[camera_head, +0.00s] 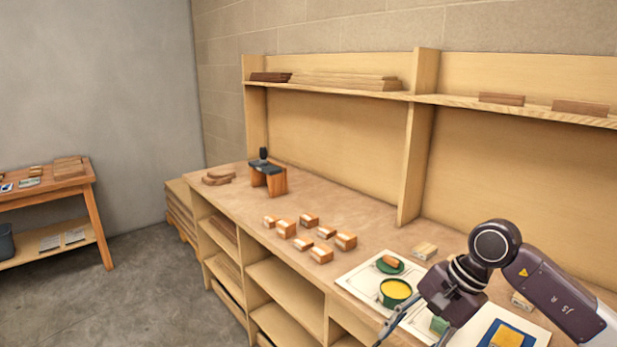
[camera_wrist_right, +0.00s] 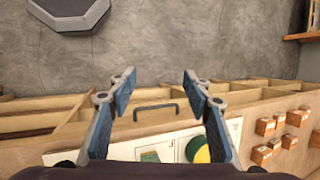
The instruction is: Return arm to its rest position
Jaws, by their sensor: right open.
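My right arm comes in from the right in the head view. Its gripper (camera_head: 412,332) hangs over the front edge of the workbench, pointing down. In the right wrist view the right gripper (camera_wrist_right: 158,84) has its two blue-padded fingers wide apart with nothing between them. Beyond the fingers are the bench front and the grey floor. My left gripper is in neither view.
The workbench (camera_head: 250,205) holds several small wooden blocks (camera_head: 308,220), a yellow-filled green pot (camera_head: 395,290) on a white mat, and a dark-topped wooden stand (camera_head: 268,178). A shelf (camera_head: 345,92) runs behind. Grey floor (camera_head: 130,290) lies clear at left.

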